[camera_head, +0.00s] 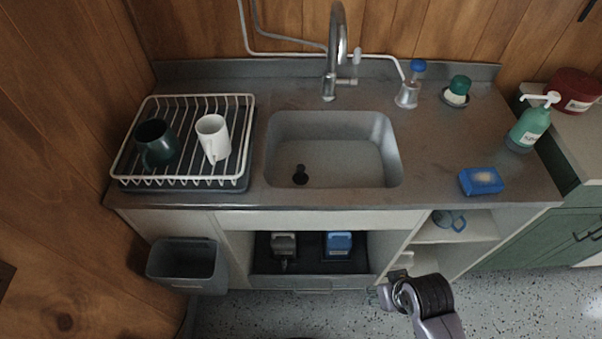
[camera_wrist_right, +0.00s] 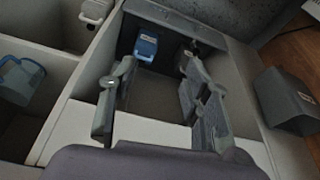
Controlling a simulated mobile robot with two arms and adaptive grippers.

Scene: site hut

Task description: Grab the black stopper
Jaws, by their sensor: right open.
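The black stopper (camera_head: 300,174) sits in the front left part of the sink basin (camera_head: 345,165), on its floor. It is small and dark. My right gripper (camera_head: 384,292) is low in front of the cabinet, below the counter edge and to the right of the stopper. In the right wrist view its two fingers (camera_wrist_right: 157,78) are spread apart with nothing between them. The stopper does not show in that view. My left gripper is not in view.
A tall faucet (camera_head: 338,50) stands behind the sink. A dish rack (camera_head: 248,125) with two mugs is at left, a blue sponge (camera_head: 481,181) at right. A grey bin (camera_head: 187,265) hangs at the cabinet's front left. The open cabinet holds a blue container (camera_head: 339,243).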

